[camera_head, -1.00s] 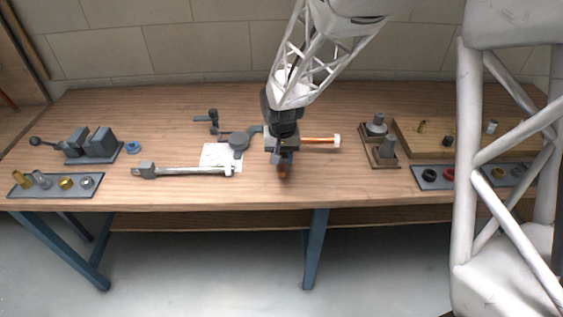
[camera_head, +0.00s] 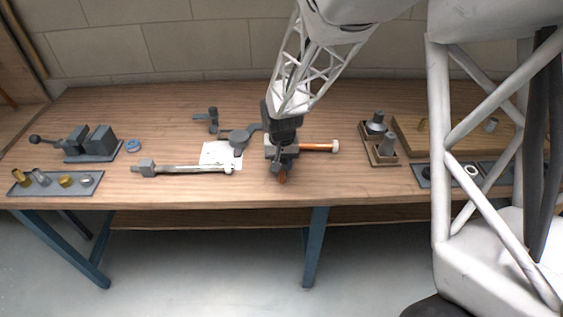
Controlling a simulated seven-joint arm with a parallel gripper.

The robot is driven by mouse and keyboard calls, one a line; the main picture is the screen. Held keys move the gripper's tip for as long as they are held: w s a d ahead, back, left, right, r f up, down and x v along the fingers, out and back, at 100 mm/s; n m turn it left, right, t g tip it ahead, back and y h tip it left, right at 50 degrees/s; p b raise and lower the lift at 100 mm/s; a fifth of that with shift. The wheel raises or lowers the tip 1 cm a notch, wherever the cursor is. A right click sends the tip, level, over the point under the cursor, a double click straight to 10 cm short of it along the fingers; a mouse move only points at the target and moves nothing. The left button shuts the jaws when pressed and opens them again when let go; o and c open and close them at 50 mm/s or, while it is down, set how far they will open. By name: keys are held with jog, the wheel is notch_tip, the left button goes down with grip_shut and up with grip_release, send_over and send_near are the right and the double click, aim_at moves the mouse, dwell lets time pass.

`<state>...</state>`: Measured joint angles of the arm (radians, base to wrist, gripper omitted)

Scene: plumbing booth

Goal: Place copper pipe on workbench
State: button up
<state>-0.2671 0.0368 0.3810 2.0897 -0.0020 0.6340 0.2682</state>
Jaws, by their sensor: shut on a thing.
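The copper pipe (camera_head: 314,147) is an orange-brown rod with a pale end piece on its right. It sticks out to the right of my gripper (camera_head: 282,165), which is shut on it over the middle of the workbench (camera_head: 230,190). A second orange-brown part (camera_head: 282,177) shows just below the jaws; I cannot tell whether it belongs to the same pipe. The jaws hide part of the pipe. The pipe is at or close to the bench top; I cannot tell whether it touches.
A pipe wrench (camera_head: 185,169), a white sheet (camera_head: 215,151) and a grey tool (camera_head: 238,138) lie left of my gripper. A vise (camera_head: 92,144) and a fittings tray (camera_head: 55,187) are at far left. A stand (camera_head: 380,147) and a wooden board (camera_head: 408,138) are to the right.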

aim_at(282, 161)
jog(key=shift+f, duration=0.1)
jog(key=o, duration=1)
jog(key=shift+o, duration=0.2)
notch_tip(282, 161, up, 12)
dwell(0.8)
jog(key=s+d+r+t, duration=0.1)
jog(key=s+d+r, duration=0.95)
jog(key=s, duration=0.35)
jog(key=s+d, duration=0.3)
jog(key=s, duration=0.4)
jog(key=s+d+r+t, duration=0.1)
jog(key=s+d, duration=0.1)
jog(key=s, duration=0.5)
jog(key=shift+s+d+r+t, duration=0.3)
jog(key=shift+s+d, duration=0.05)
jog(key=shift+d, duration=0.05)
